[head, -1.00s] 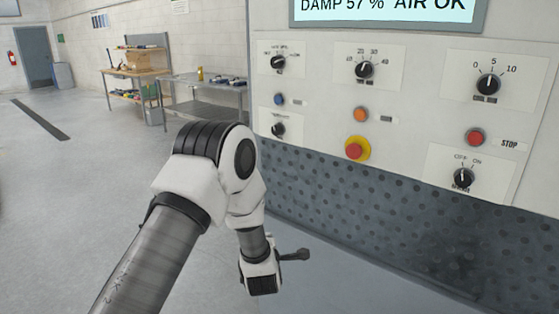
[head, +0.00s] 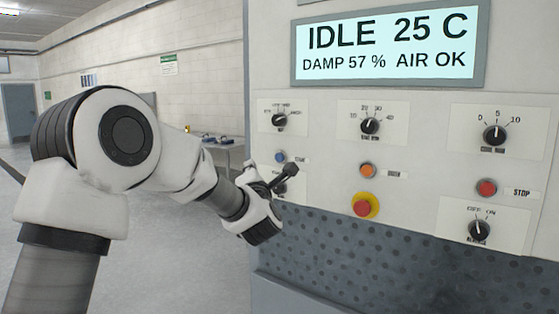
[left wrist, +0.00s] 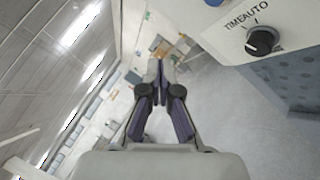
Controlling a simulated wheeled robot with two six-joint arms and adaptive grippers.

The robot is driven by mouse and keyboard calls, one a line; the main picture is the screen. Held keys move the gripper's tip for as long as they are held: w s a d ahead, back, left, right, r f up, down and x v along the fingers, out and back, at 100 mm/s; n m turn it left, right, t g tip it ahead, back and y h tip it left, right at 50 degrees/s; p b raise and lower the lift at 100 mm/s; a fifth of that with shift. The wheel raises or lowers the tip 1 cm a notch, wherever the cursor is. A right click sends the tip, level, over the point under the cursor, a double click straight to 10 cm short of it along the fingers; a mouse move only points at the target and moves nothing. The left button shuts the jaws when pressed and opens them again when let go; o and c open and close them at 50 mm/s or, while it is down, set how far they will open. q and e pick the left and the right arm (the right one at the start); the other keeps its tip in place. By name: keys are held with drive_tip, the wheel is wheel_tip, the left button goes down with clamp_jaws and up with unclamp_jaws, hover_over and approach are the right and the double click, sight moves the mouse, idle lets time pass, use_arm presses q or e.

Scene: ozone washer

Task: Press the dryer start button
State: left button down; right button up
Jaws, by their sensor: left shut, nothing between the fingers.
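The dryer panel (head: 330,215) fills the right of the head view. A small blue button (head: 281,157) sits on its left side; the label beside it seems to read START. My left gripper (head: 290,171) is shut and empty, its fingertips just below and right of the blue button in the picture. Whether they touch the panel cannot be told. My right gripper is not in view.
A knob marked TIME AUTO (left wrist: 262,41) is right of the fingers. An orange button (head: 368,170), a red-on-yellow button (head: 366,206), a red STOP button (head: 487,188) and several knobs share the panel. The display (head: 390,45) reads IDLE 25 C. A metal table (head: 226,152) stands behind.

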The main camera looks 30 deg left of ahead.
sight(280, 158)
use_arm(q)
drive_tip(key=shift+w+d+f+p, duration=0.15)
drive_tip(key=shift+w+p, duration=1.15)
drive_tip(key=shift+w, duration=0.95)
drive_tip(key=shift+w+d+p, duration=0.1)
drive_tip(key=shift+w+p, duration=1.2)
drive_tip(key=shift+w, duration=0.9)
drive_tip(key=shift+w+b, duration=0.3)
drive_tip(key=shift+b, duration=0.05)
drive_tip(key=shift+w, duration=0.1)
